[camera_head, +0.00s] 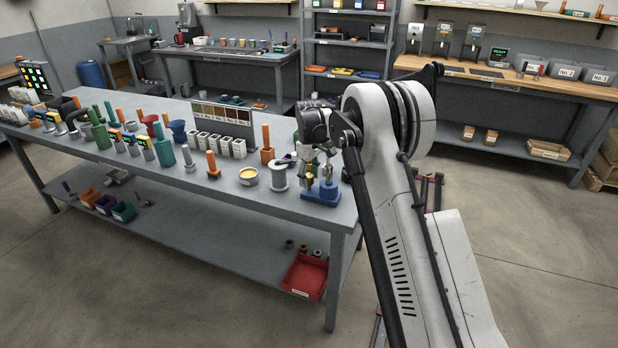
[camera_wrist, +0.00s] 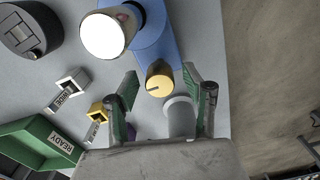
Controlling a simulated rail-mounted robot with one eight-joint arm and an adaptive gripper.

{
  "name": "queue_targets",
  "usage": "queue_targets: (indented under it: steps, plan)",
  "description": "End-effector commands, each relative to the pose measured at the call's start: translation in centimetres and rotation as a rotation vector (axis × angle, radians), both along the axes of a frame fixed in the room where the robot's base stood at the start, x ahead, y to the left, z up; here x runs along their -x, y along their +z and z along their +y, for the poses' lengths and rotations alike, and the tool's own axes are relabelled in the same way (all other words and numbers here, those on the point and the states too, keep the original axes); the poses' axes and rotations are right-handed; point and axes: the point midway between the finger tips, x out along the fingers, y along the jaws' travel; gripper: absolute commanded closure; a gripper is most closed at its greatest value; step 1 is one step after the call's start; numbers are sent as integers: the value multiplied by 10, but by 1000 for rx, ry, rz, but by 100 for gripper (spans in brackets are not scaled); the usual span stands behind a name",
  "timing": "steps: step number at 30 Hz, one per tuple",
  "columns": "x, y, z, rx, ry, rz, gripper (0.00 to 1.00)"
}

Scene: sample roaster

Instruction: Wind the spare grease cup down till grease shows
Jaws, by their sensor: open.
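A small brass-yellow cap with a dark line on its top (camera_wrist: 159,80) stands on a blue base (camera_wrist: 153,45) in the wrist view; it looks like the grease cup. The blue base (camera_head: 322,196) stands near the right end of the long bench in the head view. My gripper (camera_wrist: 164,74) is open, its green-padded fingers on either side of the cap in the picture. I cannot tell whether they touch it. In the head view my gripper (camera_head: 317,158) is just above the blue base and partly hides it. No grease can be made out.
A bright white-topped cylinder (camera_wrist: 105,36) stands beside the cap, and a grey cylinder (camera_wrist: 180,118) shows between the fingers. A green tray marked READY (camera_wrist: 38,146) and small labelled square cups (camera_wrist: 72,82) lie left. A grey spool (camera_head: 279,176) stands left of the base.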

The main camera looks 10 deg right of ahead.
Motion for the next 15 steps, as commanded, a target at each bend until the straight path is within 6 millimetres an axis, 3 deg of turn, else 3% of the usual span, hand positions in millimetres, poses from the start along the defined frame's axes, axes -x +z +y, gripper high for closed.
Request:
queue_targets:
  steps: [6, 15]
  plan:
    - [0, 0, 0, 0, 0, 0, 56]
    - [0, 0, 0, 0, 0, 0, 96]
